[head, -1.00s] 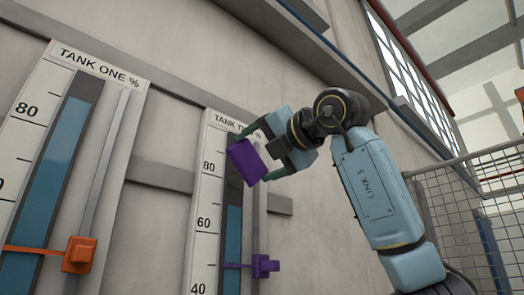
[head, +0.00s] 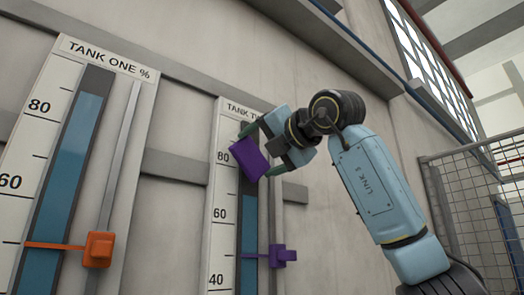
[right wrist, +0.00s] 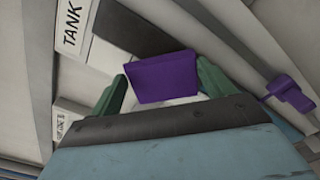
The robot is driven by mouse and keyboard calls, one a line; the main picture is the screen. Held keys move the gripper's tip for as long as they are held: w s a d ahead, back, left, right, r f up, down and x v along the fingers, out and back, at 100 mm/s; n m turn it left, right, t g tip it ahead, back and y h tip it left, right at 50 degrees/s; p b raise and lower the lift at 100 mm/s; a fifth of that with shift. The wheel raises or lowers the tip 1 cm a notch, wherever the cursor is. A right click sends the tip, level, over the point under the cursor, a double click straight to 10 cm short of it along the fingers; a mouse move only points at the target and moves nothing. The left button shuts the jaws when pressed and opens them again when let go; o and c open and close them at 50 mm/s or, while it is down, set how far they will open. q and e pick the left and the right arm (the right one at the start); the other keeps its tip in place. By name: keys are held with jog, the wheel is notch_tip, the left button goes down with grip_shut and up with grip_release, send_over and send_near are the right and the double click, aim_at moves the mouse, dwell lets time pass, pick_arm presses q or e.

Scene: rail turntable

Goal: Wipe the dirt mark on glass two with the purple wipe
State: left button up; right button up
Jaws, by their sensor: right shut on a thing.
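The purple wipe (head: 250,160) is a block-like pad held between the green fingertips of my right gripper (head: 259,151), which is shut on it. In the right wrist view the wipe (right wrist: 163,78) sits between both fingers. Glass two (head: 249,225) is the tall tube of the tank two gauge, dark above and blue below. The wipe overlaps its upper part in the head view, near the 80 mark; I cannot tell whether they touch. I see no dirt mark; part of the glass is hidden behind the wipe and gripper. My left gripper is not in view.
A purple pointer (head: 283,256) sticks out right of glass two, below the wipe. The tank one gauge (head: 68,150) with an orange pointer (head: 99,250) stands to the left. A grey rail (head: 172,167) runs behind the gauges. A mesh fence (head: 462,200) stands at right.

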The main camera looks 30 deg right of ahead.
aim_at(255, 143)
jog(key=shift+w+a, duration=0.1)
jog(key=shift+w, duration=1)
jog(key=shift+w+d, duration=0.15)
jog(key=shift+d, duration=1.9)
jog(key=shift+a+r, duration=0.1)
jog(key=shift+r, duration=1.4)
jog(key=shift+a+b, duration=0.3)
jog(key=shift+a, duration=1.7)
jog(key=shift+r+p, duration=0.35)
jog(key=shift+r, duration=1.2)
jog(key=shift+w+d, duration=0.1)
jog(key=shift+d, duration=1.95)
